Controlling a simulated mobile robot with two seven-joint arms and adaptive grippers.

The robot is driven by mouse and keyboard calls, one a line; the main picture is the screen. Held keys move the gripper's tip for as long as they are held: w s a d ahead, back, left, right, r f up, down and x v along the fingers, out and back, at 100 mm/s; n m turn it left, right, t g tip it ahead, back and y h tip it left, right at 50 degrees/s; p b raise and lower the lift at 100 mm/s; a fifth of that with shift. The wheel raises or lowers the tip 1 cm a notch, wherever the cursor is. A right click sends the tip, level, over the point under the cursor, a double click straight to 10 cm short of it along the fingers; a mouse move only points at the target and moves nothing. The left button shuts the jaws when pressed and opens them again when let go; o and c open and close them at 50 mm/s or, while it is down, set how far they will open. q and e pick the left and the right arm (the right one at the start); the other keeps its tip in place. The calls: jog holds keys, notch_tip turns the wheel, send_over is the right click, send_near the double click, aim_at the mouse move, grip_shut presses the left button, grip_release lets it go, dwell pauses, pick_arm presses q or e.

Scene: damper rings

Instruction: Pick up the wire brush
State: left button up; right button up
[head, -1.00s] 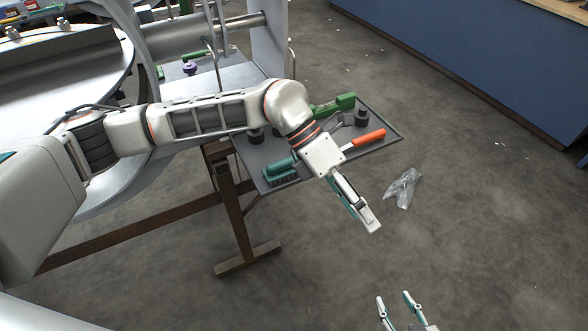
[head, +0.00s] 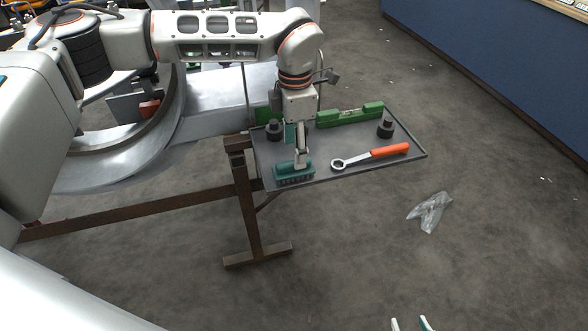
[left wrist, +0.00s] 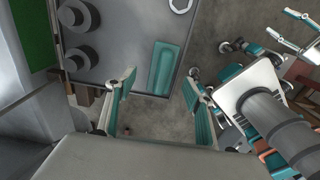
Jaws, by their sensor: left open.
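The wire brush (head: 294,174), with a teal body and dark bristles, lies near the front left corner of the grey tray (head: 345,178). In the left wrist view its teal top (left wrist: 165,68) shows just beyond and between the open fingers. My left gripper (head: 297,150) points down over the brush, open, with its fingers close to the brush; the head view does not show clearly whether they touch it. The left gripper (left wrist: 159,88) looks empty in the wrist view. My right gripper (head: 411,323) is at the bottom edge of the head view, open and empty.
Black stepped round parts (head: 385,129) (head: 273,131) stand on the tray. A clear plastic bag (head: 430,212) lies on the open floor.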

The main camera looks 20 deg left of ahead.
pick_arm(q)
jog(key=f, duration=0.4)
jog(key=shift+s+f, duration=0.25)
jog(key=shift+f, duration=0.1)
jog(key=c, duration=1.3)
jog(key=shift+o, duration=0.2)
jog(key=shift+r, duration=0.1)
notch_tip(320, 180, up, 20)
jog(key=p, duration=0.1)
